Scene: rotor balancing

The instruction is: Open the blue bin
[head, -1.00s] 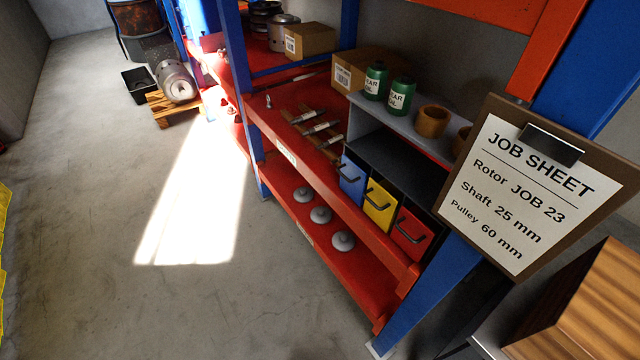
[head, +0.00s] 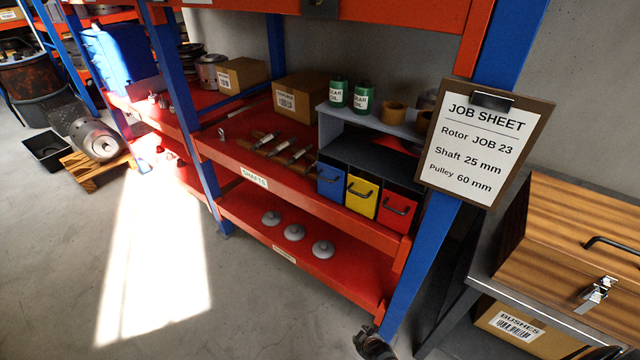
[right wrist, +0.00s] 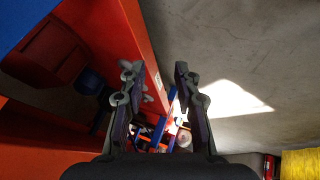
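The blue bin (head: 330,183) is the left one of three small drawer bins in a grey rack on the red shelf. Its front has a dark handle, and it looks shut. My right gripper (right wrist: 156,75) is open and empty in the right wrist view, its fingers well apart beside a red shelf. A dark gripper part, probably of the right arm, shows at the bottom edge of the head view, below the bins and near the blue post's foot. I do not see my left gripper.
A yellow bin (head: 360,195) and a red bin (head: 396,207) sit right of the blue one. A job sheet board (head: 483,142) hangs on the blue post to their right. A wooden box (head: 575,245) stands at the right. The floor (head: 240,310) ahead of the shelf is clear.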

